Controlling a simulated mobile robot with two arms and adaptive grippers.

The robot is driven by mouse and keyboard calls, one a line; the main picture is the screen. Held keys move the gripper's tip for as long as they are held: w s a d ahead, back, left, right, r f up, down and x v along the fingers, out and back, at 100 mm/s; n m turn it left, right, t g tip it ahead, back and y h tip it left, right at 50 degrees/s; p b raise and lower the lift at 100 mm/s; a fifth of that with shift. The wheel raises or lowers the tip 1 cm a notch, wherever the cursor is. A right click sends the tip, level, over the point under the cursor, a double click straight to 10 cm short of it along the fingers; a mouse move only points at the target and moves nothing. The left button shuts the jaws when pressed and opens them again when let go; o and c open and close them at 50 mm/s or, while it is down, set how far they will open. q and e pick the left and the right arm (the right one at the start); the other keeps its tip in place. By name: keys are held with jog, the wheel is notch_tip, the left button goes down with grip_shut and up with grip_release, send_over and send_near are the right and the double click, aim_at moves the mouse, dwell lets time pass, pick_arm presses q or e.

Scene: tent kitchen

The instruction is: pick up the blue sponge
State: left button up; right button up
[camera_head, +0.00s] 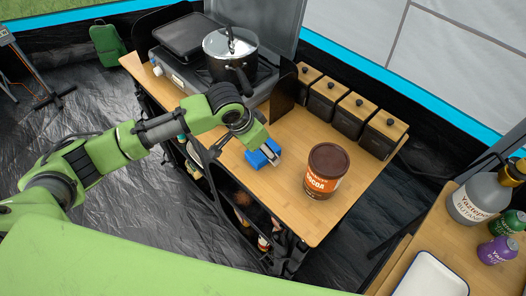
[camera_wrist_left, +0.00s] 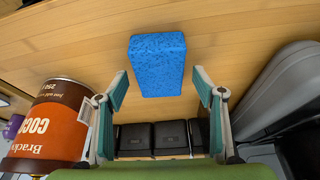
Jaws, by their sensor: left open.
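The blue sponge (camera_head: 261,155) lies on the wooden table (camera_head: 282,186) near its left edge in the head view, partly covered by my gripper. My left gripper (camera_head: 268,153) is right at the sponge, its fingers reaching down over it. In the left wrist view the sponge (camera_wrist_left: 157,64) shows as a blue block ahead of and between the open fingers of the left gripper (camera_wrist_left: 162,88). A gap shows on both sides, and neither finger visibly touches it. My right gripper is in neither view.
A cocoa tub (camera_head: 326,171) stands right of the sponge. Several dark canisters (camera_head: 349,117) with wooden lids line the back edge. A stove (camera_head: 187,72) with a steel pot (camera_head: 231,55) is at the back left. A second table at right holds bottles and a white tray (camera_head: 430,277).

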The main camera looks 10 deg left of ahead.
pick_arm(q)
jog(key=c, duration=0.8)
jog(key=shift+r+b, duration=0.1)
jog(key=shift+b, duration=0.4)
jog(key=r, duration=0.2)
jog(key=r+b, duration=0.1)
jog(key=r, duration=0.1)
jog(key=shift+s, duration=0.25)
jog(key=s+r, duration=0.3)
jog(key=s, duration=0.1)
jog(key=s+r+b, duration=0.1)
jog(key=s+r, duration=0.2)
jog(key=s, duration=0.2)
jog(key=s+a+r, duration=0.1)
jog(key=s+r, duration=0.2)
jog(key=s, duration=0.1)
jog(key=shift+s+r, duration=0.15)
jog(key=shift+s, duration=0.1)
